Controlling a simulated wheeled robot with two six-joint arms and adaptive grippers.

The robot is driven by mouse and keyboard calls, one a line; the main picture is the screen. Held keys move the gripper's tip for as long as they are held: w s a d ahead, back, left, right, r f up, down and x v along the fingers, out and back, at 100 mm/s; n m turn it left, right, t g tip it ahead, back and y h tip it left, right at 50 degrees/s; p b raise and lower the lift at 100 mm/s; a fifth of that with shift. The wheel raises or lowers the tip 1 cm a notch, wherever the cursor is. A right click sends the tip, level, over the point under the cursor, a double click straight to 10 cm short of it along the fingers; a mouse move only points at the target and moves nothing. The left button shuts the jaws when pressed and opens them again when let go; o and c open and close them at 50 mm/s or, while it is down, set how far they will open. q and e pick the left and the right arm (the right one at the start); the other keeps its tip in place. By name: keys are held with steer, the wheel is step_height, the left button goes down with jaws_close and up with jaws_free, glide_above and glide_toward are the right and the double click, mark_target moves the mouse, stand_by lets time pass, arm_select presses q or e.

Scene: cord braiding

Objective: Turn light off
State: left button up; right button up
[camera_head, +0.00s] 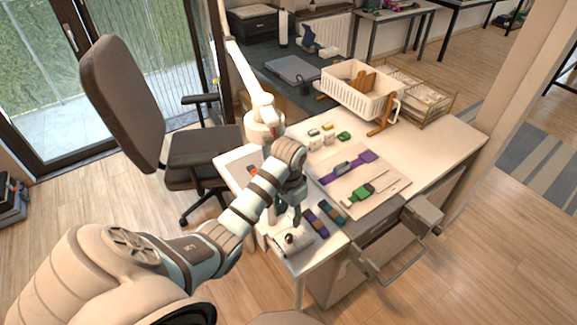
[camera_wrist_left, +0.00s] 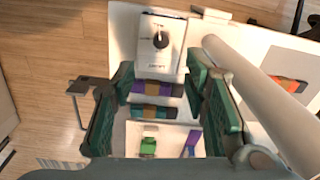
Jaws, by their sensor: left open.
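A small white box with a black knob (camera_wrist_left: 160,40) lies at the top of the left wrist view, just beyond my left fingertips. In the head view the box (camera_head: 291,241) sits at the near left corner of the white desk, partly behind my gripper. My left gripper (camera_head: 287,212) points down over this corner; in the left wrist view (camera_wrist_left: 162,70) its green-padded fingers are spread with nothing held between them. A white lamp-like post (camera_head: 244,75) rises from a round base (camera_head: 262,124) behind the gripper. Whether any light is lit, I cannot tell. My right gripper is not in view.
Purple and teal straps (camera_head: 316,221) lie beside the box. A board (camera_head: 378,190) with purple and green cords lies to the right. A white basket (camera_head: 358,95) stands at the back. An open drawer (camera_head: 375,255) juts out in front. A chair (camera_head: 190,145) stands left.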

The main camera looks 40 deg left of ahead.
mark_target(288, 237)
arm_select(q)
step_height(288, 237, down, 12)
steer(key=shift+w+a+r+b, duration=0.1)
steer(key=shift+b, duration=1.15)
jaws_close()
